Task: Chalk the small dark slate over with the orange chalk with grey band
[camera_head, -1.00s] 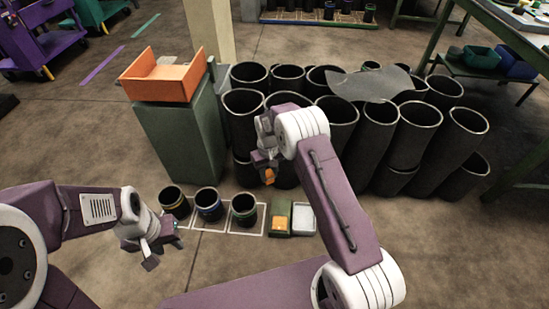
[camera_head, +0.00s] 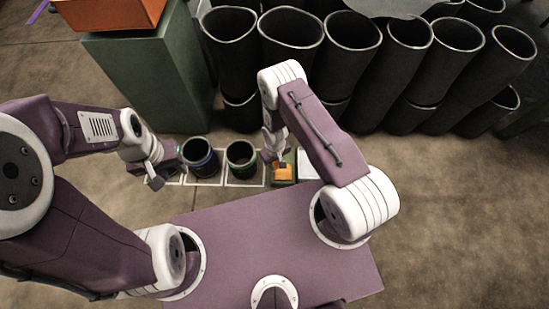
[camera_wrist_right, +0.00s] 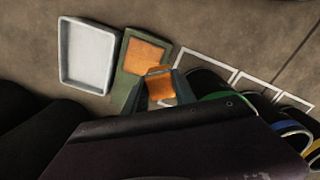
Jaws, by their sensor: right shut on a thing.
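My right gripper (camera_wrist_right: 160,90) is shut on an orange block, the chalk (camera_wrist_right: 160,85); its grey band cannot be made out. The chalk is over the near edge of a dark green flat piece (camera_wrist_right: 127,82), which I take as the slate, with an orange patch (camera_wrist_right: 145,57) on its face. Whether chalk and surface touch cannot be told. In the head view my right gripper (camera_head: 273,157) is by the left edge of this green piece (camera_head: 284,182). My left gripper (camera_head: 162,172) is at the left, beside the sleeves, with no thing seen in it; its jaw opening is unclear.
A pale shallow tray (camera_wrist_right: 87,55) lies next to the green piece. Short dark sleeves with blue (camera_head: 200,158) and green (camera_head: 241,160) bands stand in white floor squares. Large black sleeves (camera_head: 290,36) and a green pedestal (camera_head: 150,75) block the back. Floor at the right is clear.

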